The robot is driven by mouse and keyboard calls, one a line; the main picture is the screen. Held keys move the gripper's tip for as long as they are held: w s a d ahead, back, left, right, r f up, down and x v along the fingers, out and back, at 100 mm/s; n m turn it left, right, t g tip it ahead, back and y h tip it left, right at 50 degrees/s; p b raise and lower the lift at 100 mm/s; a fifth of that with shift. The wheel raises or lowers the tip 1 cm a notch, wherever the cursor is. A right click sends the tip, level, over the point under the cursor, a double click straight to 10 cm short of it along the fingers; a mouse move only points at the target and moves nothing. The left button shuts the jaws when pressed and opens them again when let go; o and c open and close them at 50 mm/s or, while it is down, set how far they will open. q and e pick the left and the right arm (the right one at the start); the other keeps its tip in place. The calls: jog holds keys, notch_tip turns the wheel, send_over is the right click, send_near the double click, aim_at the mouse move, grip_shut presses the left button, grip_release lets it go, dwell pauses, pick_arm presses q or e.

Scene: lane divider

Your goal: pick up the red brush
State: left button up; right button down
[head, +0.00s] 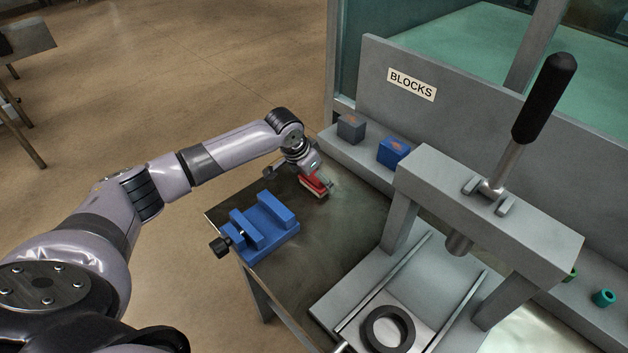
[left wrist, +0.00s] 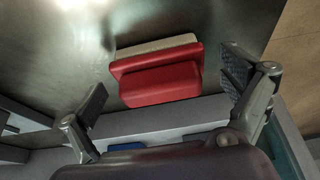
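The red brush (head: 314,187) lies on the dark metal bench top near its far corner, partly covered by my left gripper in the head view. In the left wrist view the red brush (left wrist: 160,78) shows a red body with a pale strip along its upper edge. My left gripper (head: 310,178) is directly over it. In the left wrist view my left gripper (left wrist: 168,85) has its fingers spread wide, one on each side of the brush, with gaps between. My right gripper is not in view.
A blue vise (head: 265,228) stands on the bench left of the brush. A grey press (head: 490,210) with a black-handled lever stands at the right. A ledge behind, under a BLOCKS sign (head: 411,84), holds a dark cube (head: 351,128) and a blue cube (head: 392,153).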

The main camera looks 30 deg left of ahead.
pick_arm(q)
jog(key=c, duration=1.1)
jog(key=shift+r, duration=0.15)
jog(key=shift+c, duration=0.2)
notch_tip(320, 180, up, 20)
jog(key=b, duration=0.2)
